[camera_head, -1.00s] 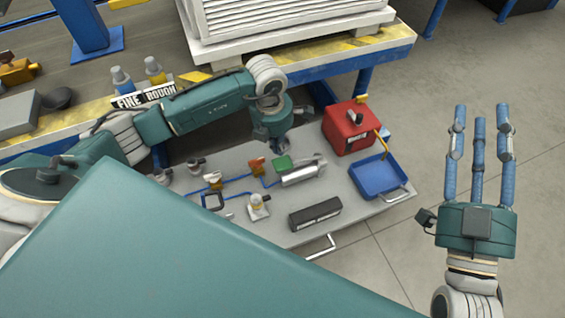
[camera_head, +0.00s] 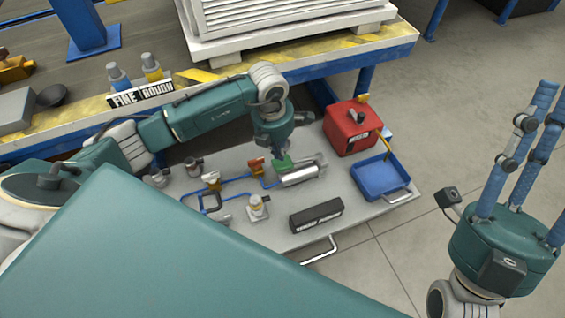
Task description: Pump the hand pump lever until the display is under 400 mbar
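A silver cylinder (camera_head: 299,177) with a green block (camera_head: 283,161) beside it lies on the grey cart top; it looks like the hand pump, but I cannot make out its lever clearly. My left gripper (camera_head: 281,150) points down just above and behind the green block. Its fingers are small and partly hidden, so I cannot tell whether it grips anything. A small dark-framed unit (camera_head: 210,202) on the blue tubing may be the display; no reading is legible. My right gripper (camera_head: 527,150) is raised at the right, fingers spread and empty.
A red box (camera_head: 350,128) and a blue tray (camera_head: 379,178) stand on the cart's right side. A black labelled box (camera_head: 316,215) is near the front. Small orange (camera_head: 256,167) and yellow-white fittings (camera_head: 258,207) sit along the tubing. A conveyor table (camera_head: 330,56) borders the cart behind.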

